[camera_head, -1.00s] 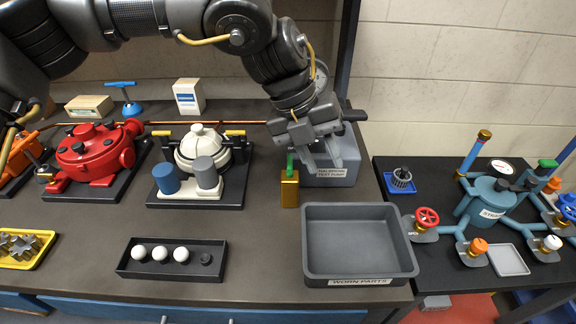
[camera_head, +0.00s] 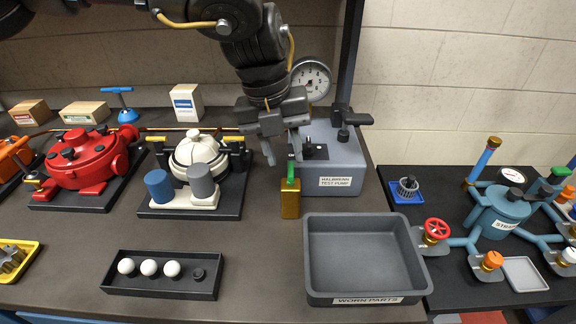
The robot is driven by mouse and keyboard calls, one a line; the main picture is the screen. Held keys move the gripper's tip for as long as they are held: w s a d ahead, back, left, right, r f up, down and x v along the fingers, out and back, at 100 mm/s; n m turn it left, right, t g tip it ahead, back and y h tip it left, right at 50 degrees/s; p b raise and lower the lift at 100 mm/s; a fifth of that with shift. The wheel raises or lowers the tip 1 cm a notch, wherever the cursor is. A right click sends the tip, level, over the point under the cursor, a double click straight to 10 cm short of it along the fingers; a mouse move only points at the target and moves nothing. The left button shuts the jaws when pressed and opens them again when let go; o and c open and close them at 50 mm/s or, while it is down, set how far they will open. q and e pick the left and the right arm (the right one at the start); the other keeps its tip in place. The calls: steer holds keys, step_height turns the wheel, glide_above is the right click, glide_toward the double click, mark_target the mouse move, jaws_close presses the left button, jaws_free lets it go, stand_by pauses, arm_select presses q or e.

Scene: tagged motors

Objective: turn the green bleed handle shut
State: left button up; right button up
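The green bleed handle (camera_head: 290,172) stands upright as a narrow bar on top of a brass block (camera_head: 290,200), in front of the grey Halbrook test pump (camera_head: 343,163). My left gripper (camera_head: 284,160) comes down from above with its two fingers apart, one to the left of the handle and one close to its upper end. I cannot tell whether the right finger touches the handle. The pump's round gauge (camera_head: 311,79) shows behind my wrist. My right gripper is not in view.
A grey worn parts tray (camera_head: 424,272) is to the right front of the brass block. A cream pump (camera_head: 197,150) with blue and grey cylinders stands to the left. A black holder (camera_head: 150,287) with white balls lies in front. The bench between is clear.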

mark_target(289, 171)
arm_select(q)
steer(key=shift+d+f, duration=0.2)
steer(key=shift+f, duration=0.8)
steer(key=shift+d+f, duration=0.2)
steer(key=shift+f, duration=0.8)
steer(key=shift+c, duration=0.3)
jaws_close()
